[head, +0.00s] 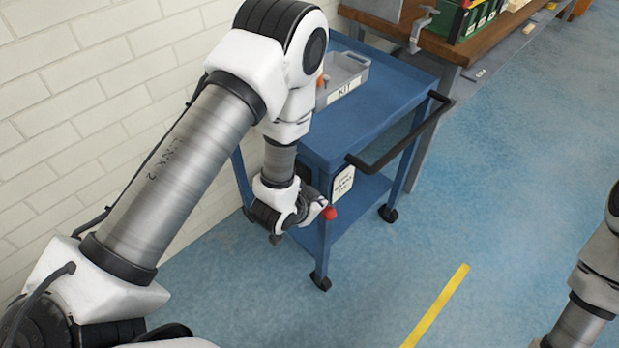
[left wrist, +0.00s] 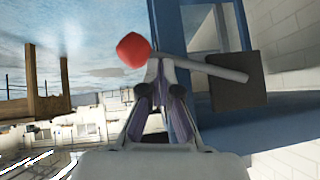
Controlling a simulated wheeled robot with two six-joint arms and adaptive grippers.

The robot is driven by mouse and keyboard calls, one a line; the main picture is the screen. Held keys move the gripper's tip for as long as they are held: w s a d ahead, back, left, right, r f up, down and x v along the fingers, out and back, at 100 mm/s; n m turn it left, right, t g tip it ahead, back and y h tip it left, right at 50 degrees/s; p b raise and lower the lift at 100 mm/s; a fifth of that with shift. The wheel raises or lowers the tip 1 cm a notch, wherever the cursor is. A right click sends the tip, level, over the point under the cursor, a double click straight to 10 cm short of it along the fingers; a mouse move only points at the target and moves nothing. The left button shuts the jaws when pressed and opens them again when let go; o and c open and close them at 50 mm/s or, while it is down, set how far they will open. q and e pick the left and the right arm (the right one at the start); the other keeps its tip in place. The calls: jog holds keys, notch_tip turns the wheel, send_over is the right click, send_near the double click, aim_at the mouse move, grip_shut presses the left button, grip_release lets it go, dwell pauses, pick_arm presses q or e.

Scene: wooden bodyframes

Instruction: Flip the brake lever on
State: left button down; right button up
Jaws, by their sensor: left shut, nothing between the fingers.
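The brake lever shows in the head view as a red knob (head: 329,213) low at the near corner of the blue cart (head: 375,100). In the left wrist view the red knob (left wrist: 134,50) sits on a pale rod (left wrist: 210,68) that runs right to a dark plate (left wrist: 237,82) on the cart. My left gripper (head: 316,208) is shut and empty beside the knob. In the left wrist view its fingertips (left wrist: 160,68) are at the rod, close to the knob; I cannot tell whether they touch. My right gripper is out of view.
A clear KIT bin (head: 343,80) stands on the cart top. A black push handle (head: 405,135) juts from the cart's side. A white brick wall (head: 90,90) is at the left, a wooden workbench (head: 480,45) behind.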

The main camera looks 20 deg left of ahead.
pick_arm(q)
jog(key=shift+f, duration=0.65)
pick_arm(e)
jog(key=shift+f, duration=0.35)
pick_arm(q)
jog(key=shift+f, duration=0.1)
